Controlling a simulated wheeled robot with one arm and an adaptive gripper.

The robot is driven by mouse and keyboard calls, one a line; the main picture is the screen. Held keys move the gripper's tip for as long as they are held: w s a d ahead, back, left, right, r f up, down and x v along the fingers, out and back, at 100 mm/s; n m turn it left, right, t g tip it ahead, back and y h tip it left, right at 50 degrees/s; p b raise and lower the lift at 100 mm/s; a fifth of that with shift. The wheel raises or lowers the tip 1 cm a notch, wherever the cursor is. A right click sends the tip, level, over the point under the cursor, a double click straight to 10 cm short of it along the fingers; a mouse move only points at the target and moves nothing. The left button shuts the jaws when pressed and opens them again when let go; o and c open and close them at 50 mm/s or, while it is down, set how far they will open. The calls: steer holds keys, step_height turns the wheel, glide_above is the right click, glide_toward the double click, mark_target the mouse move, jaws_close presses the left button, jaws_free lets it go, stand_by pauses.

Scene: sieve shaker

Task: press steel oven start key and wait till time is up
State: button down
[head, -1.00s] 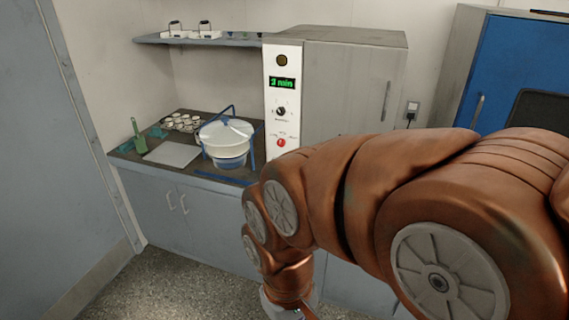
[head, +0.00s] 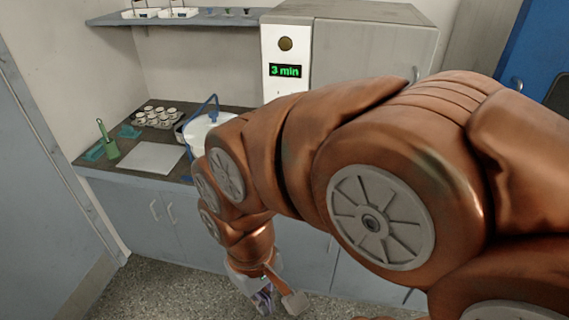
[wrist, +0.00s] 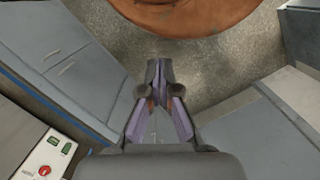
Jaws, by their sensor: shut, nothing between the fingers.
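The steel oven (head: 365,52) stands on the worktop in the head view, with a white control panel (head: 285,26) on its left side. Its display (head: 285,71) reads "3 min" in green. My gripper (head: 264,301) hangs low in front of the cabinets, well below the oven panel. In the wrist view my gripper (wrist: 160,68) is shut and empty, pointing past grey cabinet surfaces toward the floor. A white panel (wrist: 47,155) with green and red parts shows there; I cannot tell whether it is the oven's.
A worktop (head: 88,167) holds a white sheet (head: 146,157), a green scoop (head: 107,141), several small cups (head: 158,115) and a partly hidden white vessel (head: 199,132). A shelf (head: 205,19) hangs above. A blue cabinet door (head: 522,50) is at right. Open floor lies front left.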

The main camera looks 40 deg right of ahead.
steer(key=w+d+f+n+t+h+b, duration=0.2)
steer(key=w+d+f+t+b, duration=0.35)
steer(key=w+d, duration=0.85)
steer(key=w+d+f+n+t+h+b, duration=0.1)
steer(key=w+d+f+t+h+b, duration=0.15)
steer(key=w+d+f+b, duration=0.7)
steer(key=w+d+f+n+t+b, duration=0.2)
steer(key=w+d+f+t+b, duration=0.1)
steer(key=d, duration=0.5)
steer(key=w+d+f+n+t+y+b, duration=0.1)
steer(key=w+d+f+n+t+b, duration=0.1)
steer(key=w+d+f+t, duration=0.3)
steer(key=w+d+t+b, duration=0.1)
steer(key=w+d+t, duration=0.1)
steer(key=w+d, duration=0.1)
steer(key=shift+f+n+t, duration=0.3)
steer(key=shift+n+t, duration=0.1)
steer(key=shift+w+y, duration=0.1)
steer(key=shift+y, duration=0.15)
